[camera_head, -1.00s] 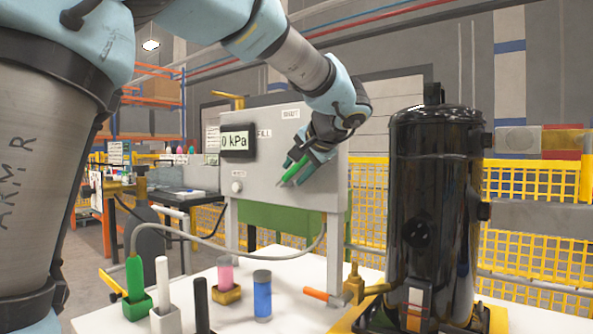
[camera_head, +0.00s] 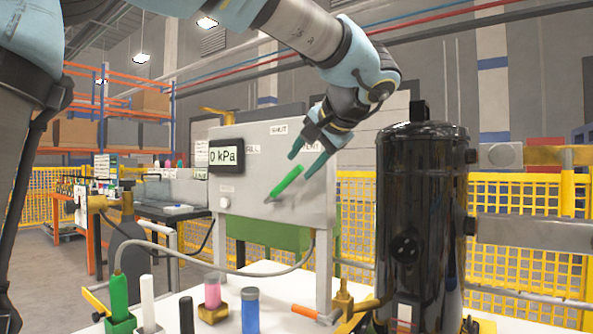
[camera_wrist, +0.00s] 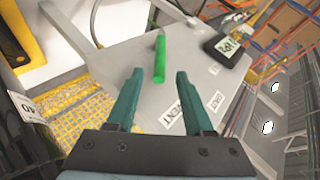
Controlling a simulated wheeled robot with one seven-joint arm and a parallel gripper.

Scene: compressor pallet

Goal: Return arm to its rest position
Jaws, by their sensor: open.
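My gripper (camera_head: 306,163) is open and empty, on the end of my raised arm in front of the grey panel (camera_head: 240,185). A green lever (camera_head: 289,180) on the panel leans to the upper right, towards the label ending in "ENT". In the head view it shows just below my fingertips. In the wrist view the green lever (camera_wrist: 160,58) lies beyond and between my two spread fingers (camera_wrist: 156,98), and I see no contact.
A tall black compressor (camera_head: 425,220) stands right of the panel. A green hose-end piece (camera_head: 119,298), a pink cylinder (camera_head: 212,290) and a blue cylinder (camera_head: 250,310) are on the white table (camera_head: 275,318). Yellow mesh fencing (camera_head: 520,250) is behind.

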